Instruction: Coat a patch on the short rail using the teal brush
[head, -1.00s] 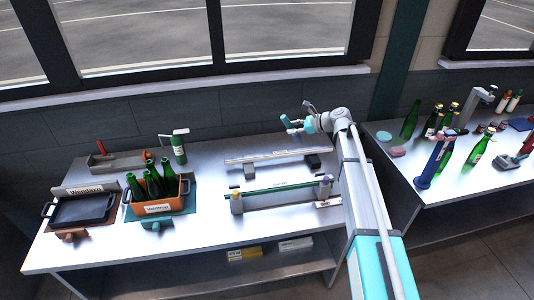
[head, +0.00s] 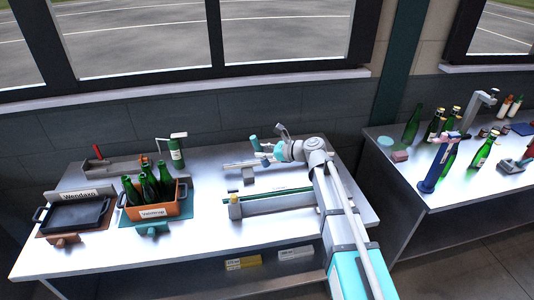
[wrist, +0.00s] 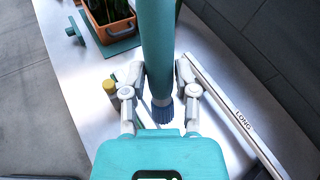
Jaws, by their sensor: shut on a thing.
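My gripper (wrist: 158,92) is shut on the teal brush (wrist: 156,40), with one finger on each side of its handle. The brush's dark blue bristles (wrist: 162,113) show between the fingers. In the head view my gripper (head: 270,154) is over the back part of the bench, and the brush (head: 254,143) sticks up at its left. A green rail (head: 262,196), likely the short one, lies on supports in front. The pale rail behind (head: 236,165) reads LONG in the wrist view (wrist: 235,112). My arm hides the right ends of both rails. Bristle contact cannot be told.
An orange crate (head: 180,208) of green bottles and a black tray (head: 57,217) stand on the left. A green bottle (head: 177,154) stands behind the crate. A second bench on the right holds bottles and a blue stand (head: 432,175). Bare bench lies between crate and rails.

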